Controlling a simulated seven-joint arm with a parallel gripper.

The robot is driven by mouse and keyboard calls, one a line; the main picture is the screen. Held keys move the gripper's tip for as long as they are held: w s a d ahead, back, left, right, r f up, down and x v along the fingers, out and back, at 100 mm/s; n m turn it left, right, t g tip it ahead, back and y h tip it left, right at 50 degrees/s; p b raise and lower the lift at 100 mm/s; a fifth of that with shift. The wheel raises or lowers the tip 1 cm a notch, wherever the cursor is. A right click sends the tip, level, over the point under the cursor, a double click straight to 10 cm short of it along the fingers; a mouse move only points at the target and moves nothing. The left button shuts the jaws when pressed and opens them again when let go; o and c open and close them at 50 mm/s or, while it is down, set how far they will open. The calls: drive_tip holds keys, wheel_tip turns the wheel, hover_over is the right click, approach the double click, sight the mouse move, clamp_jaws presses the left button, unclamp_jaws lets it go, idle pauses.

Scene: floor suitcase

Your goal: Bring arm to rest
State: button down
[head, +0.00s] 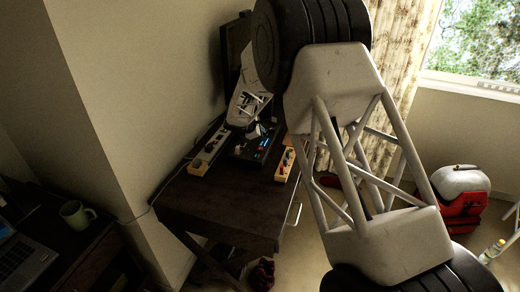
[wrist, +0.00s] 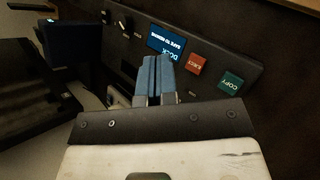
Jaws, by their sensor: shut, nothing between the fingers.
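My gripper (wrist: 154,62) is in the wrist view, with its two blue fingers side by side and shut, nothing between them. Its fingertips appear in front of a dark device panel (wrist: 225,62), just below a blue screen (wrist: 166,39) that reads "SAFE TO REMOVE". I cannot tell whether they touch it. A red EJECT button (wrist: 197,64) and a green COPY button (wrist: 231,80) are to the right of the fingers. In the head view, the end of my arm is small, over the same dark device (head: 246,152) on the desk. My arm link fills much of that view.
The dark wooden desk (head: 222,205) carries a light wooden strip on each side of the device, the left one (head: 208,153) and the right one (head: 284,166). A wall is behind. A green mug (head: 77,214) and laptop (head: 22,258) are at left. A red container (head: 461,205) stands right.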

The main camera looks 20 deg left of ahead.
idle(0.6)
drive_tip(key=s+d+r+m+g, duration=0.2)
drive_tip(key=s+d+r+m, duration=0.3)
drive_tip(key=d+r, duration=0.6)
drive_tip(key=s+d+r+m+g, duration=0.1)
drive_tip(key=s+d+r+m, duration=0.2)
drive_tip(key=s+d+r, duration=0.9)
drive_tip(key=s+d+r+m+g, duration=0.1)
drive_tip(key=s+d+m, duration=0.3)
drive_tip(key=d, duration=0.5)
drive_tip(key=s+d+r+m+g, duration=0.1)
drive_tip(key=s+d+r+m, duration=0.1)
drive_tip(key=s+d, duration=0.45)
drive_tip(key=s+d+m+y, duration=0.2)
drive_tip(key=s+d+m, duration=0.2)
drive_tip(key=s, duration=1)
drive_tip(key=s+d+f+m+y, duration=0.1)
drive_tip(key=s+d+m, duration=0.3)
drive_tip(key=s, duration=1.1)
drive_tip(key=d, duration=0.3)
drive_tip(key=shift+s+d+f+g+y, duration=0.15)
drive_tip(key=shift+s+d+g+y, duration=0.1)
drive_tip(key=shift+g+y, duration=0.15)
